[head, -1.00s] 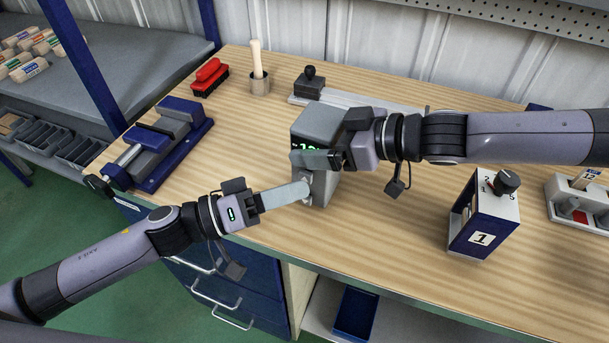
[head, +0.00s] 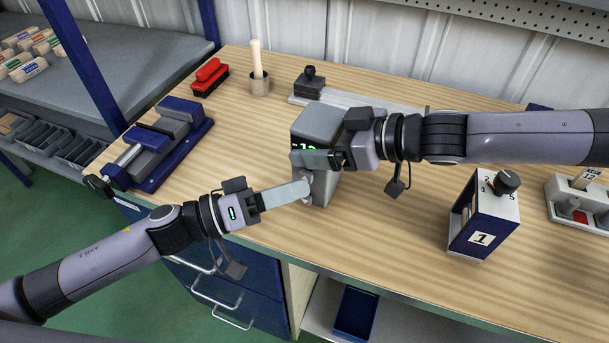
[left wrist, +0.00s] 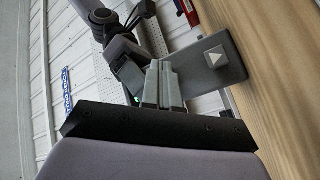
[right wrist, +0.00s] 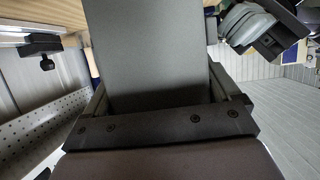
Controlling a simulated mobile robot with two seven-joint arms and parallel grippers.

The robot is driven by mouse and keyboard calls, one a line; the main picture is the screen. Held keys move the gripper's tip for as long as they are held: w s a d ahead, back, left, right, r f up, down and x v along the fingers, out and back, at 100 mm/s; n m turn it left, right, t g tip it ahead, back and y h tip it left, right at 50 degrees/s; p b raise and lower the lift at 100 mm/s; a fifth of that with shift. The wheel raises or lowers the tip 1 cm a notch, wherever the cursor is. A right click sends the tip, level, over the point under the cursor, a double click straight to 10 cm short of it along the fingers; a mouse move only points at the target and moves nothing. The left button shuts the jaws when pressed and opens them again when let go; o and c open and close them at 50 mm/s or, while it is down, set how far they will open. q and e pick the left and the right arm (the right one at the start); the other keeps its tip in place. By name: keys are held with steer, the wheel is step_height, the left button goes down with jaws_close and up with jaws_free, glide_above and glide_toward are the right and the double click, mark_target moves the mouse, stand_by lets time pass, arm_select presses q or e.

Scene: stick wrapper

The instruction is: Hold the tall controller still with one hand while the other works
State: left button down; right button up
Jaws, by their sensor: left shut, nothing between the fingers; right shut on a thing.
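The tall controller, a grey box (head: 324,120) with a green lit display, stands on the bench top in the middle of the head view. My right gripper (head: 322,160) is shut on it across its upper part, and the box fills the jaws in the right wrist view (right wrist: 150,50). My left gripper (head: 305,188) is shut and empty, with its fingertips at the lower front of the box.
A blue box marked 1 (head: 481,222) with a black knob stands at right. A blue vise (head: 160,145), a red brush (head: 210,78) and a stick in a cup (head: 259,82) are at left and back. Bench top between the controller and the blue box is clear.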

arm_select(q)
steer(key=shift+s+a, duration=0.25)
steer(key=shift+s, duration=0.4)
steer(key=shift+s+a, duration=0.3)
steer(key=shift+s, duration=0.45)
steer(key=shift+s+a, duration=0.35)
steer(key=shift+s, duration=0.45)
steer(key=shift+s+a, duration=0.3)
steer(key=shift+s, duration=0.45)
stand_by(0.7)
steer(key=s, duration=0.1)
steer(key=s+a, duration=0.1)
steer(key=s, duration=0.1)
steer(key=shift+s+a, duration=0.2)
steer(key=shift+s, duration=0.05)
steer(key=shift+w, duration=0.1)
steer(key=shift+w+d, duration=0.55)
steer(key=shift+w, duration=0.8)
steer(key=shift+w+d, duration=0.55)
steer(key=shift+w, duration=0.75)
steer(key=shift+w+d, duration=0.55)
steer(key=shift+w, duration=0.8)
